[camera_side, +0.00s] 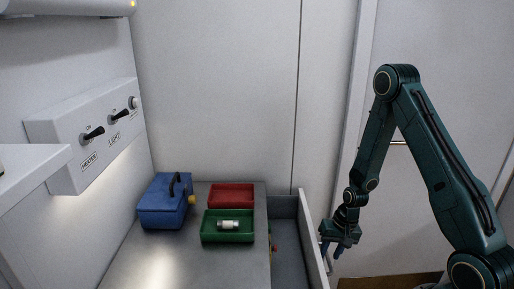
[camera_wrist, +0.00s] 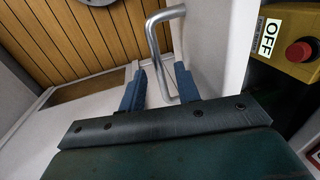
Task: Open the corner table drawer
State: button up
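The corner table drawer (camera_side: 289,252) stands pulled out from the right side of the grey table, with its inside visible from above. Its light front panel (camera_side: 312,240) faces my gripper (camera_side: 331,249), which is just to its right. In the wrist view, the metal drawer handle (camera_wrist: 155,45) is a bent bar on the panel. It reaches down between the two blue fingers of my gripper (camera_wrist: 161,70). The fingers are apart, with visible gaps beside the bar, so the gripper looks open around the handle.
The grey table top (camera_side: 150,265) carries a blue toolbox (camera_side: 163,212), a red tray (camera_side: 231,193) and a green tray (camera_side: 212,236) holding a small white cylinder (camera_side: 228,225). A switch panel (camera_side: 75,140) is on the left wall. A yellow box with a red button (camera_wrist: 299,51) shows right.

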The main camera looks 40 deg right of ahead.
jog(key=shift+f, duration=0.25)
grip_shut()
jog(key=s+d, duration=0.8)
dwell(0.6)
jog(key=shift+d, duration=0.1)
grip_release()
